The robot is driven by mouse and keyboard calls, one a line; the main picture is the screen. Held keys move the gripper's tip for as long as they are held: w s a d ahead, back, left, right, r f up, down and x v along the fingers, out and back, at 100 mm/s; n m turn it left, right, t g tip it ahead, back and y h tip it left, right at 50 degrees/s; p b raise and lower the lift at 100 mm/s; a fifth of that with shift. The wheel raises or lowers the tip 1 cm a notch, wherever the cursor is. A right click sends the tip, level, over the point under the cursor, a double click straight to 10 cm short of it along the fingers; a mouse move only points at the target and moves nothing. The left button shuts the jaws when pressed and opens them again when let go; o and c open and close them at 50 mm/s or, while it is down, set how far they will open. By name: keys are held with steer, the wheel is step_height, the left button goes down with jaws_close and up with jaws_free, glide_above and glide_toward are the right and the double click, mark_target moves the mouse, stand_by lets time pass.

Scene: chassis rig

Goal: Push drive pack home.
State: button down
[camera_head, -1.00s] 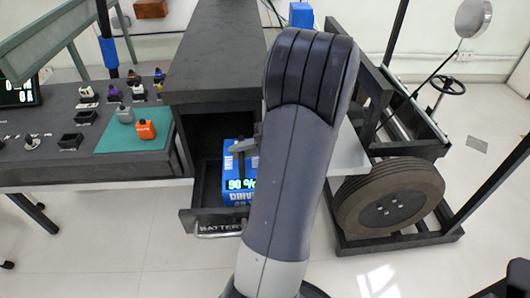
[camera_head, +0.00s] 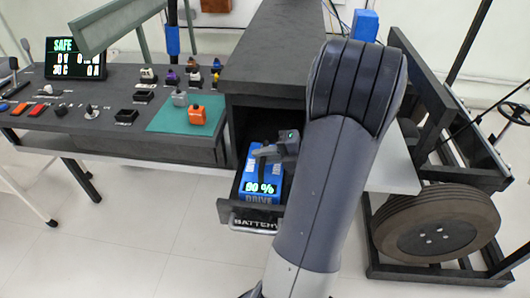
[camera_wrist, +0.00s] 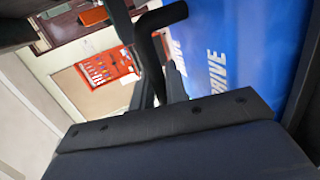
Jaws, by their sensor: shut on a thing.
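The drive pack (camera_head: 262,190) is a blue box with "DRIVE" lettering and a lit green "80 %" readout. It sits in the open drawer marked "BATTERY" (camera_head: 224,212) under the dark cabinet. My gripper (camera_head: 268,152) is at the top of the pack, shut on its dark handle. In the wrist view the black handle (camera_wrist: 163,18) passes between the fingers, beside the pack's blue side (camera_wrist: 240,45). My arm hides part of the drawer's right side and the cabinet front.
A workbench at left holds a green mat (camera_head: 165,120) with an orange block (camera_head: 198,116) and a grey block, plus a screen reading "SAFE" (camera_head: 77,58). At right stands a dark chassis frame with a wheel (camera_head: 435,230). The floor before the drawer is clear.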

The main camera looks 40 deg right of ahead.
steer(key=shift+r, duration=0.1)
steer(key=c, duration=1.9)
jaws_free()
steer(key=o, duration=0.5)
steer(key=p+v, duration=0.3)
steer(key=v, duration=0.9)
steer(key=shift+w, duration=0.1)
steer(key=b+x, duration=0.3)
steer(key=x, duration=0.9)
